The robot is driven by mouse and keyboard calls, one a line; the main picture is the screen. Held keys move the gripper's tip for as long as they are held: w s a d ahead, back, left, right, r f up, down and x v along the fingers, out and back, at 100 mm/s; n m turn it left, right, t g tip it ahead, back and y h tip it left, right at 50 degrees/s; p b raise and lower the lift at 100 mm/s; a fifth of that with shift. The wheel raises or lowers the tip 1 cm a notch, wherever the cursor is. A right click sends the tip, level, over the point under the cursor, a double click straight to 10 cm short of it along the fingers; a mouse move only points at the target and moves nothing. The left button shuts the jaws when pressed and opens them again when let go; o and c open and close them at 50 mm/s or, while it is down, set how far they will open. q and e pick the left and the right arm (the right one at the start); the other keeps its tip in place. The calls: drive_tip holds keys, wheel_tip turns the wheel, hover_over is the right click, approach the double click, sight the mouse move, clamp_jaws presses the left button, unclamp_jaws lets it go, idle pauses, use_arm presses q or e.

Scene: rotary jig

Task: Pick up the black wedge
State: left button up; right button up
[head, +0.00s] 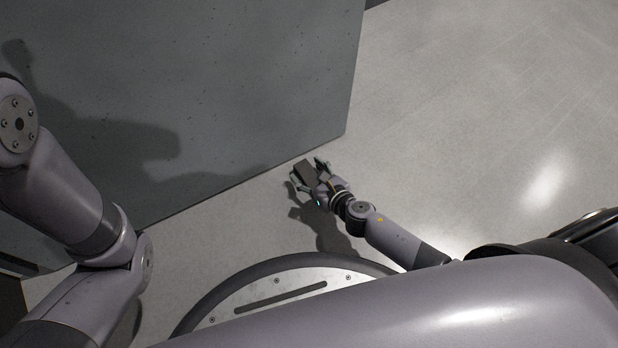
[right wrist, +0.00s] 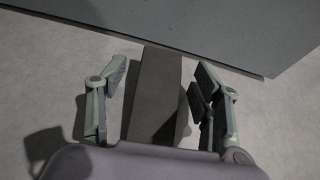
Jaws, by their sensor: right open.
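The black wedge (head: 304,171) shows as a dark grey-brown block near the lower edge of the grey panel in the head view. In the right wrist view the wedge (right wrist: 158,92) is a long dark block, its far end close to the panel's edge. My right gripper (head: 307,172) is open, with one finger on each side of the wedge. In the right wrist view gaps show between the fingers of this gripper (right wrist: 161,78) and the wedge's sides. The wedge's near end is hidden behind my gripper body. My left gripper is not in view.
A large grey panel or slab (head: 240,70) fills the upper left, its edge just beyond the wedge. Pale floor (head: 480,120) lies open to the right. My left arm's links show at the left.

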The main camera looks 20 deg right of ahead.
drive_tip(key=shift+c, duration=0.2)
drive_tip(key=c, duration=1.2)
drive_tip(key=shift+c, duration=0.3)
drive_tip(key=shift+r, duration=0.1)
